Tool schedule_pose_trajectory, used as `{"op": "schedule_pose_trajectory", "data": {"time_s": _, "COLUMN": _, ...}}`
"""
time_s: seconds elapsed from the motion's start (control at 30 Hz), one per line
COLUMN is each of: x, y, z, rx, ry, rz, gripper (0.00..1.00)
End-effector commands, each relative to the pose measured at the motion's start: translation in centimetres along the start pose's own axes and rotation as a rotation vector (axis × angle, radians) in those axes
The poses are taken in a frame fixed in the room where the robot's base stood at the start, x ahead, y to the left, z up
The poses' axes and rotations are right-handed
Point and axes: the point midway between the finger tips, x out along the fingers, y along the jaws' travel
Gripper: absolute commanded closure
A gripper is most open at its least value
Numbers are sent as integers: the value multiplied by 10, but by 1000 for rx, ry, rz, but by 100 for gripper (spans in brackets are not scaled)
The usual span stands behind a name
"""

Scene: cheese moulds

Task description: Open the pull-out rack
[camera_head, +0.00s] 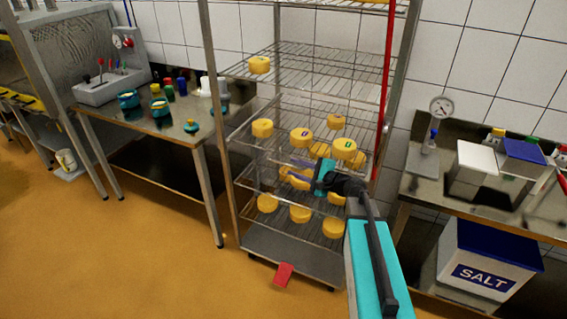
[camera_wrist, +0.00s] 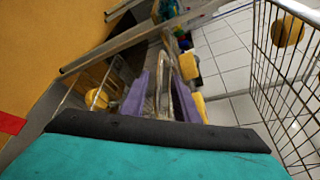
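A tall metal rack (camera_head: 232,215) with wire shelves stands in the middle of the head view. Several yellow cheeses (camera_head: 262,128) sit on its shelves. My gripper (camera_head: 298,168) reaches in at the rack's front, at about the height between the middle and lower cheeses. In the wrist view its two purple fingers (camera_wrist: 158,75) stand apart. A pale metal bar or loop (camera_wrist: 164,58) shows between them; I cannot tell whether they touch it. My arm and hand hide part of the rack's right front. Which shelf pulls out is not clear.
A steel table with jars (camera_head: 165,120) stands left of the rack. On the right is a bench with a white box (camera_head: 478,158), and a salt bin (camera_head: 480,275) below. A red piece (camera_head: 284,273) lies at the rack's foot. The orange floor in front is clear.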

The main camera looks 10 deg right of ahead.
Motion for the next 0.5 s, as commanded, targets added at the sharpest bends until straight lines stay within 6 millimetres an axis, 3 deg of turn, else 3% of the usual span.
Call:
{"op": "schedule_pose_trajectory", "data": {"time_s": 0.2, "x": 28, "y": -2, "z": 0, "rx": 0, "ry": -2, "rz": 2, "gripper": 72}}
{"op": "schedule_pose_trajectory", "data": {"time_s": 0.5, "x": 53, "y": 0, "z": 1, "rx": 0, "ry": -2, "rz": 2, "gripper": 72}}
